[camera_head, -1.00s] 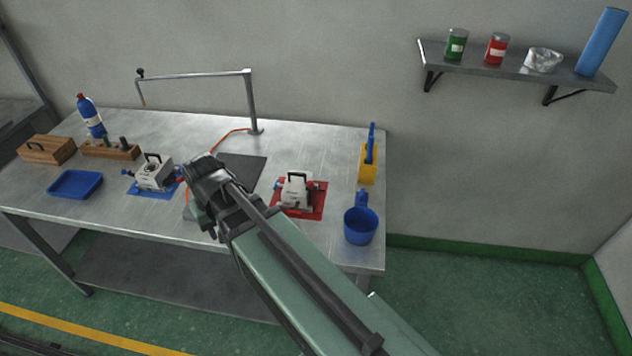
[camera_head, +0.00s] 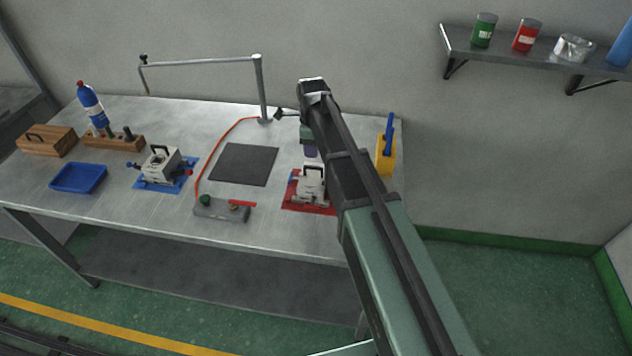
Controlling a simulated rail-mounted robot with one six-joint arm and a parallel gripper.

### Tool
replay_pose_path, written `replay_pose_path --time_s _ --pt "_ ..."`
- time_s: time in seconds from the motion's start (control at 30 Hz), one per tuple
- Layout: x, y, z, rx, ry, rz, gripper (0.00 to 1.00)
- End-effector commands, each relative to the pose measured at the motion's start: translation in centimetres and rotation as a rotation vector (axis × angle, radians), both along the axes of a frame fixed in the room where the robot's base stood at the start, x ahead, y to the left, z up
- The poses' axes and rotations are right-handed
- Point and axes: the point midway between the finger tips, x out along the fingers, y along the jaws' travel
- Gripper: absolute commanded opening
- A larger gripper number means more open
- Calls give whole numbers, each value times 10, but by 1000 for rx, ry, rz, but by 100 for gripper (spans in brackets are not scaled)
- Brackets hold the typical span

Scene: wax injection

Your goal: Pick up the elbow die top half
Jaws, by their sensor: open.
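Two pale block-shaped dies with dark top handles stand on the bench. One die (camera_head: 160,165) sits on a blue mat (camera_head: 183,180) left of centre. The other die (camera_head: 311,186) sits on a red mat (camera_head: 292,198) at the right, partly covered by my arm. I cannot tell by shape which one is the elbow die. My gripper (camera_head: 311,152) points down just above and behind the die on the red mat. It is open and looks empty; its fingertips are small and partly hidden, and I cannot tell whether they touch the handle.
A dark square pad (camera_head: 244,165) lies between the dies. A control box (camera_head: 222,209) with an orange hose stands at the front. A blue tray (camera_head: 78,178), wooden boxes and a bottle (camera_head: 91,106) are at left. A yellow holder (camera_head: 386,156) is right of my arm.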

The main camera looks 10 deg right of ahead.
Motion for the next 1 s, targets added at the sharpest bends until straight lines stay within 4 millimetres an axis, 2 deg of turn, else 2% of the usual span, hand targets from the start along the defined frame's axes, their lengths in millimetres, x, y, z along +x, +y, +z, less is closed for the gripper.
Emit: replay_pose_path --time_s 0.03,0.1,0.37,0.6,0.67,0.87,1.0 --pt "0 0 -23 0 0 0 40" --pt "0 0 -36 0 0 1 40" --pt "0 0 -44 0 0 2 40" --pt "0 -1 -91 0 0 2 40" --pt "0 -1 -94 0 0 2 40" --pt "0 -1 -90 0 0 2 40" --pt "0 -1 -90 0 0 2 22"
